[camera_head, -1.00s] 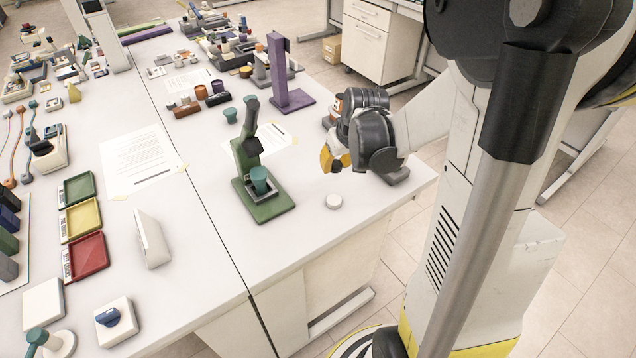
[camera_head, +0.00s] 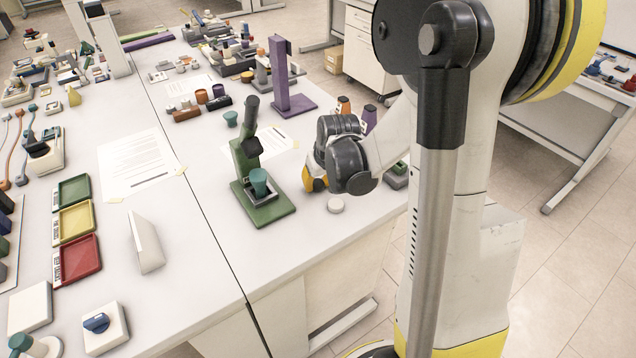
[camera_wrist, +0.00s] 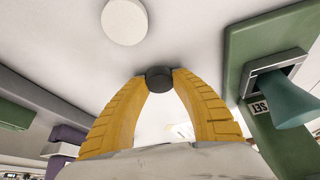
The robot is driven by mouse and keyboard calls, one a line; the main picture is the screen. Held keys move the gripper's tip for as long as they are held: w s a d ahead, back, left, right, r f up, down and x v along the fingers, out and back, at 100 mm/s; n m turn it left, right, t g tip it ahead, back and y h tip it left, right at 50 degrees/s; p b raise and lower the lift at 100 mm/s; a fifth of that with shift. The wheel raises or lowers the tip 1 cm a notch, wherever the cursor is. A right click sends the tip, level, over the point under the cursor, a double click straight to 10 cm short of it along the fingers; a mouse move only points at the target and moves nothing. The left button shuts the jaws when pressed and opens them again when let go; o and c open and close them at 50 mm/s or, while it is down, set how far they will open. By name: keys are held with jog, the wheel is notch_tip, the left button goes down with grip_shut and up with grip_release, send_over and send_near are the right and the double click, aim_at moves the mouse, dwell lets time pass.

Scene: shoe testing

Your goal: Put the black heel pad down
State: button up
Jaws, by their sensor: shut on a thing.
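My gripper (camera_wrist: 160,76) shows in the wrist view with its two yellow ribbed fingers closed at the tips on the black heel pad (camera_wrist: 159,83). The pad is a small dark round piece, and whether it touches the table cannot be told. In the head view my gripper (camera_head: 314,185) points down over the white table (camera_head: 300,235), right of the green stand; the pad is hidden there. A white round disc (camera_head: 335,205) lies close by on the table. It also shows in the wrist view (camera_wrist: 125,21), apart from the pad.
The green stand (camera_head: 272,214) with a teal cup (camera_head: 260,181) is beside my gripper. It also shows in the wrist view (camera_wrist: 240,50). A purple stand (camera_head: 283,80) and small orange and purple pieces stand farther back.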

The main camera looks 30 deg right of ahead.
jog(key=o, duration=0.7)
jog(key=shift+r+p, duration=0.25)
jog(key=shift+p, duration=0.1)
jog(key=d+p+v, duration=0.1)
jog(key=p+v, duration=0.3)
jog(key=v, duration=0.8)
jog(key=s+a+r, duration=0.3)
jog(key=s+a, duration=0.1)
jog(key=a, duration=0.1)
jog(key=s+a+r+n+t, duration=0.1)
jog(key=s+a+r, duration=0.1)
jog(key=s+a, duration=0.2)
jog(key=s+a+r+t, duration=0.1)
jog(key=s+a+r, duration=0.2)
jog(key=a, duration=0.3)
jog(key=shift+s+a+r+n+y, duration=0.15)
jog(key=shift+s+n+y, duration=0.05)
jog(key=shift+s, duration=0.2)
jog(key=shift+s+a+r+n+y, duration=0.15)
jog(key=shift+s+n+y, duration=0.05)
jog(key=shift+s, duration=0.2)
